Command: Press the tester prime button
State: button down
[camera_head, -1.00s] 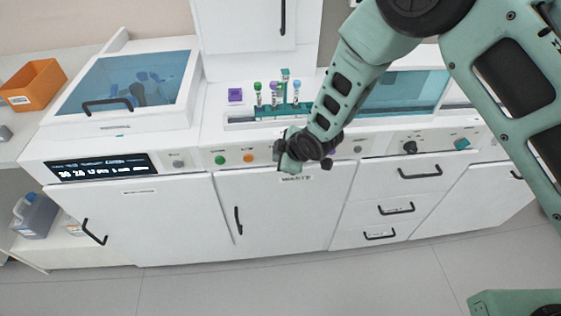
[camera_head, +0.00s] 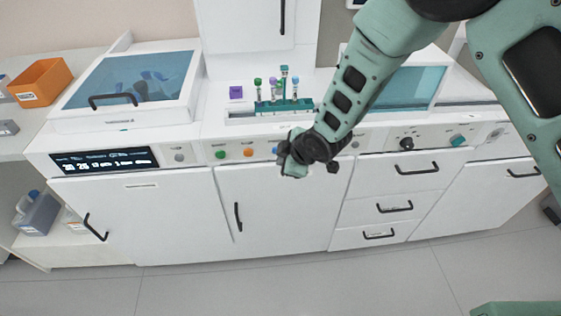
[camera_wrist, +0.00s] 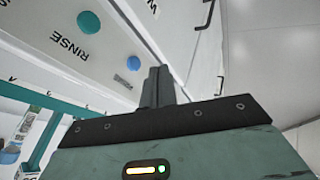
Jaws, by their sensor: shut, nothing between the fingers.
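A row of round buttons sits on the sloping front panel of the white bench. The head view shows a green button (camera_head: 220,155), an orange button (camera_head: 248,153), the edge of a blue button (camera_head: 275,151) and a grey button (camera_head: 355,144). My gripper (camera_head: 291,163) is in front of the panel, just right of the blue button, and hides part of the row. In the wrist view, my shut, empty gripper (camera_wrist: 157,88) is close to a blue button (camera_wrist: 133,63); contact cannot be told. A teal button (camera_wrist: 88,22) is labelled RINSE. No prime label is readable.
A rack (camera_head: 285,106) of capped tubes stands on the bench above the panel. A dark knob (camera_head: 406,144) and a teal knob (camera_head: 458,140) are to the right. Cabinet doors and drawers with black handles (camera_head: 417,168) are below. An orange bin (camera_head: 41,82) is at left.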

jog(key=b+v, duration=0.1)
jog(key=v, duration=0.6)
jog(key=shift+s, duration=0.1)
dwell(0.5)
